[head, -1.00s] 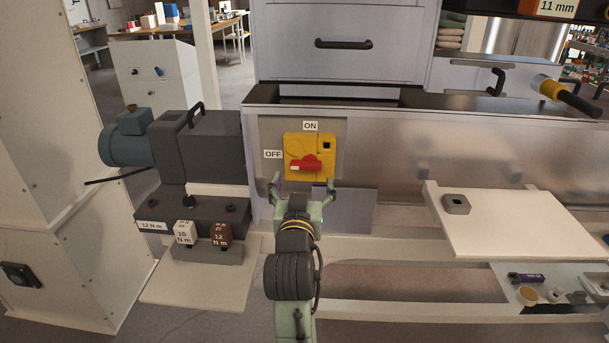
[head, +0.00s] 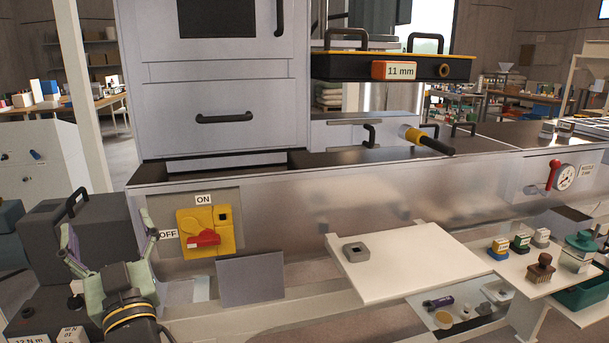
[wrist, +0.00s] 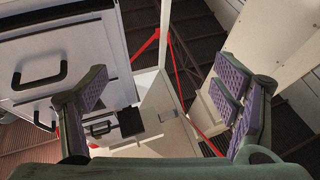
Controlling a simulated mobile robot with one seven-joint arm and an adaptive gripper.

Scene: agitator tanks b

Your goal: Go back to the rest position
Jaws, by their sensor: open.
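My gripper (head: 110,240) is at the lower left of the head view, with its fingers spread apart and nothing between them. In the wrist view my gripper (wrist: 165,110) also shows open and empty, its purple-padded fingers well apart. A yellow switch plate (head: 222,222) with a red handle (head: 203,239) is on the metal panel to the right of the gripper. The handle lies level, beside the OFF label (head: 168,235). The gripper is apart from the switch.
A dark motor unit (head: 50,240) stands behind and left of my gripper. A white shelf (head: 410,265) with a small grey block (head: 355,253) juts out at the right. A grey plate (head: 250,278) hangs below the switch. A pressure gauge (head: 565,177) is at far right.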

